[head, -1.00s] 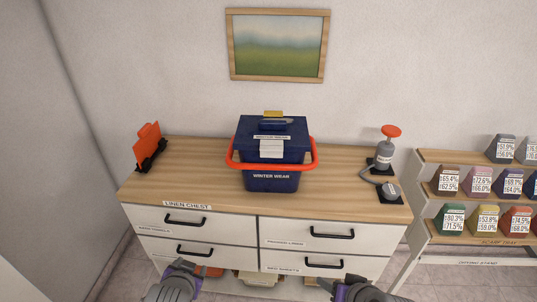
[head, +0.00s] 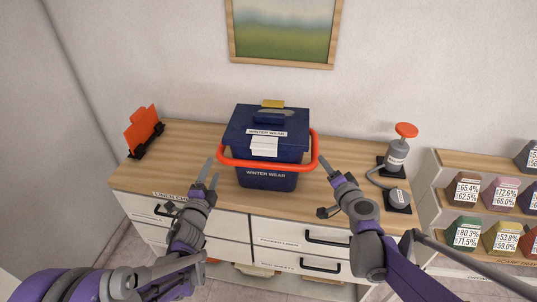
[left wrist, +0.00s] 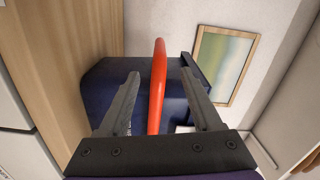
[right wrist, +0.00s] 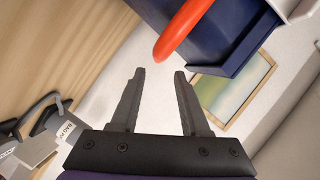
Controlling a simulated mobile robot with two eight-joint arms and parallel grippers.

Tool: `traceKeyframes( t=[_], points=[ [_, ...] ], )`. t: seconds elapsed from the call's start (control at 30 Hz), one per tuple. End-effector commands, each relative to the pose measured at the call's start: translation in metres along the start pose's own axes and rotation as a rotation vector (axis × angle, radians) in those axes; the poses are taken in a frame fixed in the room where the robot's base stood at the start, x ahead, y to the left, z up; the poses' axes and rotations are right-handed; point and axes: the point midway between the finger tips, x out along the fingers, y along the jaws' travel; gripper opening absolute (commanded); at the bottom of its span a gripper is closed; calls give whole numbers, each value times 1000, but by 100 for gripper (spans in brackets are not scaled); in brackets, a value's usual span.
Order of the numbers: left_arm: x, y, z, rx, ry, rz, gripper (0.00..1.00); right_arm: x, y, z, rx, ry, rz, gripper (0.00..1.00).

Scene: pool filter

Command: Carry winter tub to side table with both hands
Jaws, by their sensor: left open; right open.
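The winter tub (head: 266,180) is a dark blue lidded box labelled WINTER WEAR, with a red handle (head: 262,166) around its front and sides. It stands upright on the wooden top of the linen chest (head: 170,160). My left gripper (head: 213,172) is open at the tub's left side; in the left wrist view the red handle (left wrist: 157,85) lies between its fingers, not gripped. My right gripper (head: 325,185) is open just right of the tub; in the right wrist view the handle's end (right wrist: 175,38) is beyond the fingertips, apart from them. The side table cannot be made out.
An orange folder in a black stand (head: 143,130) is at the chest's left. A grey pump with an orange top (head: 398,150) stands at the right, close to my right arm. A tiered rack (head: 440,195) of coloured blocks is further right. A picture (head: 285,35) hangs behind.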

Motion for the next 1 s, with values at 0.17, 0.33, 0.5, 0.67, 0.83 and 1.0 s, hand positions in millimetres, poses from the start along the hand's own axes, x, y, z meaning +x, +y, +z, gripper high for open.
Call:
traceKeyframes(
  t=[0.17, 0.33, 0.5, 0.67, 0.83, 1.0],
  points=[
    [7, 0, 0, -1, 0, 0, 66, 6, -1, 0, -1, -2, 0, 46],
    [30, 0, -1, -3, 1, 0, 66, 30, -1, 0, -1, -2, -1, 46],
    [62, 0, 0, -3, 0, 0, 66, 62, -1, 1, -1, -2, 0, 46],
    [88, 0, 0, -4, -1, 1, 66, 88, 0, 0, -1, -1, 0, 46],
    [104, 0, 0, -3, -1, 1, 66, 103, 0, 0, -1, 0, 1, 46],
    [109, 0, 0, -4, -1, 0, 66, 108, 0, 0, -1, -1, 1, 46]
  ],
)
